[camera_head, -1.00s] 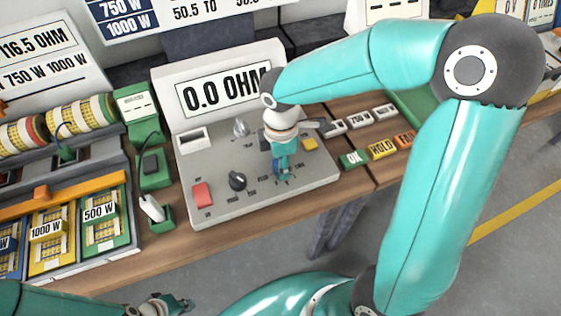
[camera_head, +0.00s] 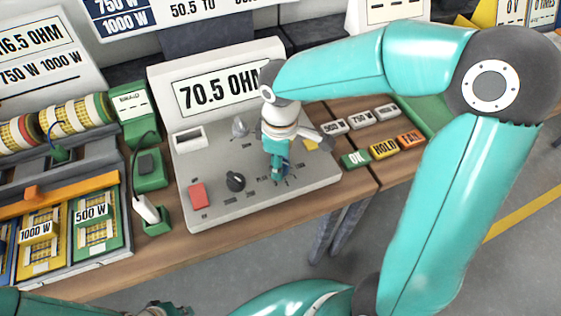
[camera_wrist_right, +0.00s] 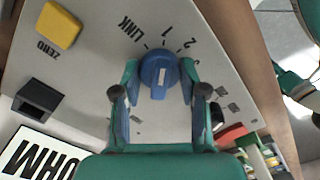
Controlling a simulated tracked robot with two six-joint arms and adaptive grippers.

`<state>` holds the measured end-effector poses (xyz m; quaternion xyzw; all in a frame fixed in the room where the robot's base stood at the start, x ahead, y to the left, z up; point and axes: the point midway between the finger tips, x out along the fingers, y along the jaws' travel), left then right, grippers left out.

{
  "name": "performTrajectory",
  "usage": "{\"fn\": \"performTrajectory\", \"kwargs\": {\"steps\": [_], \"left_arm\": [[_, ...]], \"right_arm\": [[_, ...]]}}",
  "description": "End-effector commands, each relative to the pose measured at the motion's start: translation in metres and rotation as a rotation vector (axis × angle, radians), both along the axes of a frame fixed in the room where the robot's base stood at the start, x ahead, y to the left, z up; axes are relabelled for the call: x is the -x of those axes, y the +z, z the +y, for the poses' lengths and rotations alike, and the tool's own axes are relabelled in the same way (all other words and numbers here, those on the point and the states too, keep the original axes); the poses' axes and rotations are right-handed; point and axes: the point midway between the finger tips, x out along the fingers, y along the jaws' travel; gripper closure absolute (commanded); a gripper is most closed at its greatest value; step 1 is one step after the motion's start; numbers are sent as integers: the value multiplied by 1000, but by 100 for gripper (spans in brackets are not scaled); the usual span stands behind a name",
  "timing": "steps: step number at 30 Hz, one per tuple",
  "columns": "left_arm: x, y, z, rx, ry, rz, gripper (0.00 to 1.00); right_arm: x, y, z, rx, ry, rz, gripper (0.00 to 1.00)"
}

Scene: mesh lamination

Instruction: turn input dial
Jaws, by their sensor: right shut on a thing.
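The meter (camera_head: 215,205) is a grey console with a sloping face, and its display (camera_head: 215,92) reads 70.5 OHM. In the right wrist view a blue dial (camera_wrist_right: 158,77) with a white mark sits on the panel, beside the labels LINK, 1 and 2. My right gripper (camera_head: 281,170) points down onto the panel. In the wrist view its two fingers (camera_wrist_right: 159,76) are on either side of the blue dial, shut on it. In the head view the gripper mostly hides this dial. My left gripper (camera_head: 165,309) is only partly visible at the bottom edge.
The panel also has a black dial (camera_head: 235,181), a grey knob (camera_head: 240,128), a red switch (camera_head: 198,196) and a yellow ZERO button (camera_wrist_right: 59,26). OK, HOLD and FAIR-like buttons (camera_head: 384,149) lie to the right. A green holder with a white probe (camera_head: 146,209) stands left.

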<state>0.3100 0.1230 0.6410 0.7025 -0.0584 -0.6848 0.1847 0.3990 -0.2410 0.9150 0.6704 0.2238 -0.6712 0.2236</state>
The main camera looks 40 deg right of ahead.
Motion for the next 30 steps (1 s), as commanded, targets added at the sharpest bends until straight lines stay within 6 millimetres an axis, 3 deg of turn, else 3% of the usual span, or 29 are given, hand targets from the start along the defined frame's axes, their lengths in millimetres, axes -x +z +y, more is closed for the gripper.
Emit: {"fn": "performTrajectory", "kwargs": {"steps": [12,13,17,30], "left_arm": [[0,0,0,0,0,0,100],[0,0,0,0,0,0,100],[0,0,0,0,0,0,100],[0,0,0,0,0,0,100]], "right_arm": [[-1,2,-1,1,-8,-6,92],[-1,2,-1,1,-8,-6,53],[-1,1,-1,1,-8,-4,32],[-1,8,0,0,-8,-5,32]]}}
